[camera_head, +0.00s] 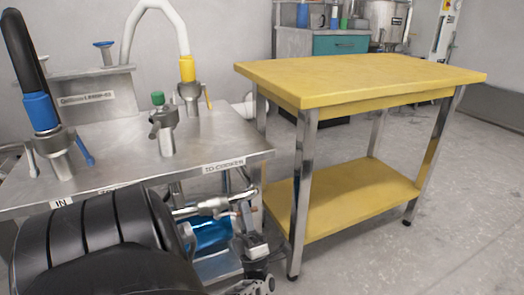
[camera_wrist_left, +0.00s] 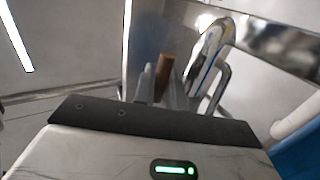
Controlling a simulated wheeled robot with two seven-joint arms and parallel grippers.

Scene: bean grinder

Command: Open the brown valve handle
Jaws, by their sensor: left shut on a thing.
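The brown valve handle (camera_wrist_left: 164,66) shows in the left wrist view, upright between the two fingers of my left gripper (camera_wrist_left: 163,90). The gripper is shut on it. In the head view my left gripper (camera_head: 252,247) is low at the front right corner of the steel unit, beside pipes under its top. The handle is too small and hidden to make out there. My right gripper is not in view.
The steel unit (camera_head: 115,150) carries hoses and several valves, with a blue part (camera_head: 208,235) beneath its top. A yellow-topped table (camera_head: 360,78) with a lower shelf stands just right. The floor (camera_head: 460,210) is clear further right.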

